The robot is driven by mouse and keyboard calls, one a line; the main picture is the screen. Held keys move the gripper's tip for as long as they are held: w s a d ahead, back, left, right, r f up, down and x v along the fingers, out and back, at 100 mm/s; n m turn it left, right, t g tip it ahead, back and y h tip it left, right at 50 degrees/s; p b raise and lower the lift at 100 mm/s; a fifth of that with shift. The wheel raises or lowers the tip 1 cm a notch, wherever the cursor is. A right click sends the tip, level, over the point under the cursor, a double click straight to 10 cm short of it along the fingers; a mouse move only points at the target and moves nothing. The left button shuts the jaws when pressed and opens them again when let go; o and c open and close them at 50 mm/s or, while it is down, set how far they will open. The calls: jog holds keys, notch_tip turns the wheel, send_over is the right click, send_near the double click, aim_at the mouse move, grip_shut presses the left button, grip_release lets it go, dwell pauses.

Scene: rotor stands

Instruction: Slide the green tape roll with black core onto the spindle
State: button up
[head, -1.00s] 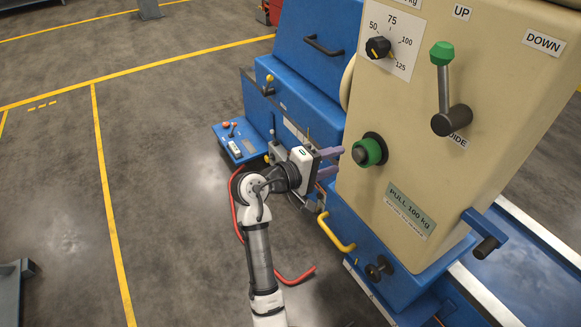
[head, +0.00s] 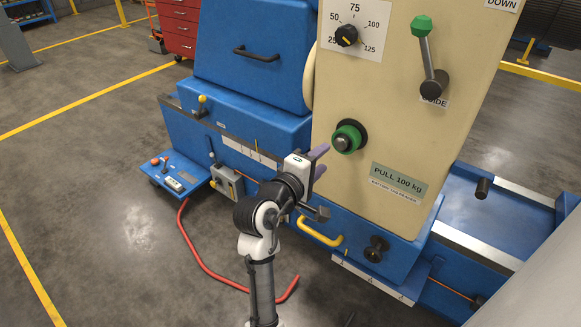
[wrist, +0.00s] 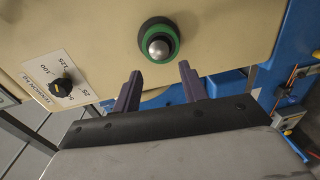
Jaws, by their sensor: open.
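The green tape roll (head: 355,131) sits around the spindle (head: 342,143) on the beige machine face, its ring facing out. In the wrist view the green roll (wrist: 174,52) circles the spindle's rounded metal tip (wrist: 159,47), with a dark ring between them and a black disc behind. My gripper (head: 320,160) is just left of the roll in the head view, its purple fingers pointing toward the panel. In the wrist view my gripper (wrist: 160,71) is open and empty, its fingertips below the roll and apart from it. How far along the spindle the roll sits is hard to tell.
A dial (head: 346,35) and a green-tipped lever (head: 427,55) are above the spindle. A yellow handle (head: 319,232) and a black knob (head: 376,249) are below. A red hose (head: 196,255) lies on the floor at left, where the floor is mostly open.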

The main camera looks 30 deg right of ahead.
aim_at(340, 145)
jog(key=shift+b+x, duration=0.65)
jog(key=shift+x, duration=1.75)
jog(key=shift+s+r+p, duration=0.1)
jog(key=shift+s+p, duration=0.05)
jog(key=shift+p, duration=0.25)
jog(key=shift+d, duration=0.1)
jog(key=shift+x, duration=1.6)
jog(key=p+v, duration=0.2)
jog(key=v, duration=0.5)
